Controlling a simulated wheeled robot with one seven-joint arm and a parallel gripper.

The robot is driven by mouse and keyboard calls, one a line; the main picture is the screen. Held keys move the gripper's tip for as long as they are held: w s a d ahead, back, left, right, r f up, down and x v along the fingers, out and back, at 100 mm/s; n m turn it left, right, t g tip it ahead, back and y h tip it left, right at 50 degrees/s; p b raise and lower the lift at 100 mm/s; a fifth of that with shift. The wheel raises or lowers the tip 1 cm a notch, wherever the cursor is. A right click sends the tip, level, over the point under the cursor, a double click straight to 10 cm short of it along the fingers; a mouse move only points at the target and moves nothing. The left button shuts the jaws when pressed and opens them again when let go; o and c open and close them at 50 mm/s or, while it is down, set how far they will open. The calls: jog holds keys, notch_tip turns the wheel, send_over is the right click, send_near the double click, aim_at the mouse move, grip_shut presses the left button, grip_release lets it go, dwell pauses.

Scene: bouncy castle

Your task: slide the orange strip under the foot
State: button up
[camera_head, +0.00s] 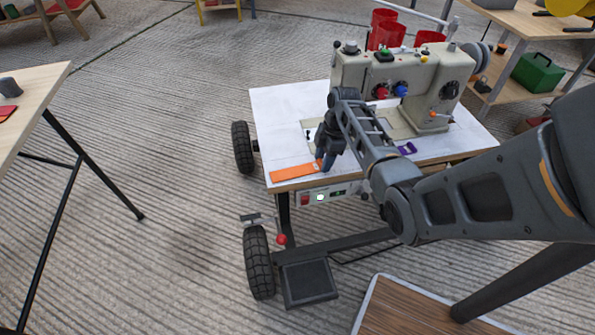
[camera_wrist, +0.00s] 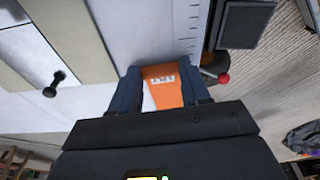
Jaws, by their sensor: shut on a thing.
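The orange strip (camera_head: 294,172) lies along the front left edge of the white sewing table top (camera_head: 278,115). My gripper (camera_head: 325,164) is shut on the strip near its right end. In the wrist view the strip (camera_wrist: 163,93), with a small white printed label, sits between the two fingers of my gripper (camera_wrist: 162,78). The cream sewing machine (camera_head: 440,75) stands behind, at the back right of the table top. Its foot cannot be made out in the head view, where my arm covers the area below the machine's left end.
A purple piece (camera_head: 406,148) lies on the table's front edge, right of my forearm. Red cups (camera_head: 387,33) stand behind the machine. A control box (camera_head: 322,196) hangs under the front edge. The table's left part is clear. Another table (camera_head: 30,100) stands at left.

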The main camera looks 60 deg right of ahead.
jog(key=shift+r, duration=0.1)
jog(key=shift+r+p, duration=1)
jog(key=shift+p, duration=0.15)
notch_tip(320, 180, up, 4)
jog(key=p, duration=0.4)
jog(key=shift+r, duration=0.1)
